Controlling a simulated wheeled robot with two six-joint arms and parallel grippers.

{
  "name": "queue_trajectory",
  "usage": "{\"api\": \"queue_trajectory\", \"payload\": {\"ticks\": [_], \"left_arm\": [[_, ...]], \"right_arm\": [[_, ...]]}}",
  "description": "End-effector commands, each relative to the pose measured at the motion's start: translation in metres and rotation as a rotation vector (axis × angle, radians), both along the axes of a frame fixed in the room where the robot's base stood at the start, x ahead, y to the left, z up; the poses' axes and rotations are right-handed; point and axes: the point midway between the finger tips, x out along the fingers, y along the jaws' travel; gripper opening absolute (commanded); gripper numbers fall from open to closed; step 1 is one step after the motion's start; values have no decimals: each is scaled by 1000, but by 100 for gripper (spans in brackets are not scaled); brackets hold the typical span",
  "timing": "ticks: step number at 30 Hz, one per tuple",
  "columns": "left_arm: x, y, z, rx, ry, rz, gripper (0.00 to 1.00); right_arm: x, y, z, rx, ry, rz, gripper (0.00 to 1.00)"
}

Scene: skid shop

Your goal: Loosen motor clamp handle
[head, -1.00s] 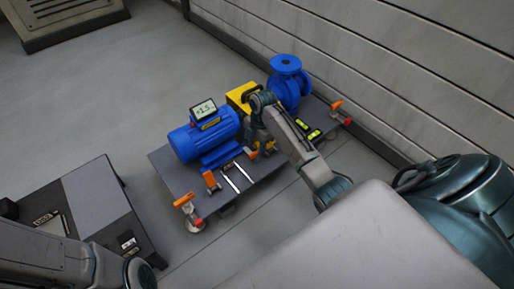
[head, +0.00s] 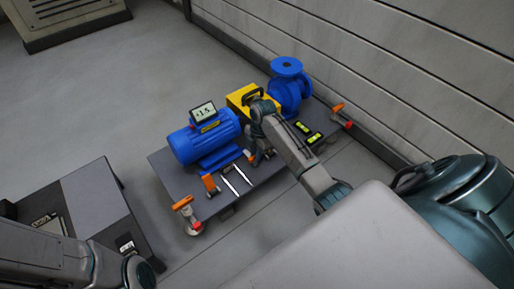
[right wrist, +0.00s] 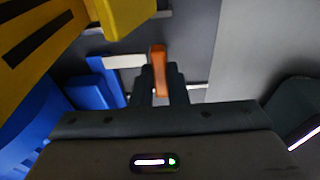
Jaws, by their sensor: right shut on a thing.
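The blue motor (head: 203,143) sits on a grey skid plate, with a small digital display (head: 203,111) on top. In the right wrist view an orange clamp handle (right wrist: 158,68) stands between the fingers of my right gripper (right wrist: 160,88), which is shut on it. In the head view my right gripper (head: 258,155) is at the motor's right front corner and hides that handle. A second orange clamp handle (head: 210,184) stands at the motor's front left foot. My left forearm shows at lower left; its gripper is out of view.
A yellow guard (head: 240,97) and a blue pump (head: 287,90) stand behind my right arm. Orange-handled parts are at the skid's corners (head: 182,203) (head: 337,107). A dark cart stands left.

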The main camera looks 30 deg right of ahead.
Motion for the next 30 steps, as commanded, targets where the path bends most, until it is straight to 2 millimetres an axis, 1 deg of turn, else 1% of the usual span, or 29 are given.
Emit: {"api": "queue_trajectory", "payload": {"ticks": [2,6,8,12,20,25,30], "left_arm": [[0,0,4,0,0,1,36],[0,0,17,0,0,1,36],[0,0,21,0,0,1,36],[0,0,22,1,1,0,36],[0,0,22,1,1,0,36],[0,0,36,0,1,0,36],[0,0,40,1,1,0,36]], "right_arm": [[0,0,1,1,1,22,0],[0,0,4,0,2,141,0],[-1,0,3,0,3,191,0],[-1,0,0,1,3,251,0],[-1,0,-1,1,4,258,0],[-2,1,2,2,7,393,0],[-3,0,-1,2,7,497,0]]}}
